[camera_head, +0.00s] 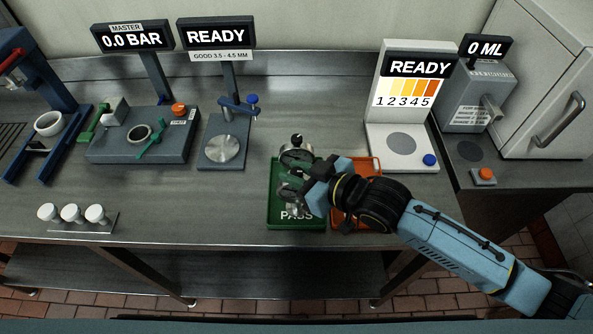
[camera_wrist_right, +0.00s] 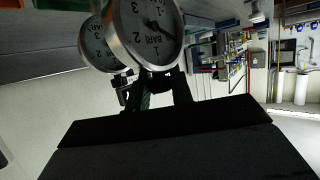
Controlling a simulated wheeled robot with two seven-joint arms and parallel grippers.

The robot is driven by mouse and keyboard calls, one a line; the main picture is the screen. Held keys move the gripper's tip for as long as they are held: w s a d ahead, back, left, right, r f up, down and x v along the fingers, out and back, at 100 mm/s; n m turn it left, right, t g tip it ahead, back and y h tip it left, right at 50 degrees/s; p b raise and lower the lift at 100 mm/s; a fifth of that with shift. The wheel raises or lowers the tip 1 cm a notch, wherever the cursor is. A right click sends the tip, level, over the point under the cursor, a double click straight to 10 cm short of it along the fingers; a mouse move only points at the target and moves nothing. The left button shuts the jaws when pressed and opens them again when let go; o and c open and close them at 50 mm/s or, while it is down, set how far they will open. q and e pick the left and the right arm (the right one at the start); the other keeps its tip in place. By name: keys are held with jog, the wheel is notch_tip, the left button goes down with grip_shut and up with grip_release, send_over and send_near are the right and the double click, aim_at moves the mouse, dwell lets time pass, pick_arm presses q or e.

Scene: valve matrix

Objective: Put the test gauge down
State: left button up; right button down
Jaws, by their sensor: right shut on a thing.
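My right gripper (camera_head: 312,186) is over the green PASS tray (camera_head: 272,212), shut on a round metal gauge. In the right wrist view the gripper's fingers (camera_wrist_right: 160,92) are at the base of this gauge (camera_wrist_right: 146,30), whose white dial reads BAR. A second, similar gauge (camera_wrist_right: 97,45) shows partly behind it. In the head view one round gauge (camera_head: 297,156) is at the tray's far end and another round metal part (camera_head: 289,195) is just left of the fingertips. I cannot tell whether the held gauge touches the tray. My left gripper is not in view.
An orange tray (camera_head: 369,165) is directly right of the green one, partly under my arm. A pressure station (camera_head: 140,140), a dial stand (camera_head: 222,150) and a colour-scale stand (camera_head: 402,145) are behind. Several white-capped parts (camera_head: 72,213) sit in a rack at left. Bench front left of the tray is clear.

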jog(key=shift+f, duration=0.15)
jog(key=c, duration=1.5)
grip_release()
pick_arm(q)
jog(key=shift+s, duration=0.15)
pick_arm(e)
jog(key=shift+o, duration=1.3)
jog(key=shift+r, duration=0.2)
jog(key=shift+s+d, duration=0.2)
jog(key=shift+d, duration=0.1)
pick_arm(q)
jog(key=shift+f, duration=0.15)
pick_arm(e)
jog(key=v, duration=1.1)
jog(key=shift+r, duration=0.2)
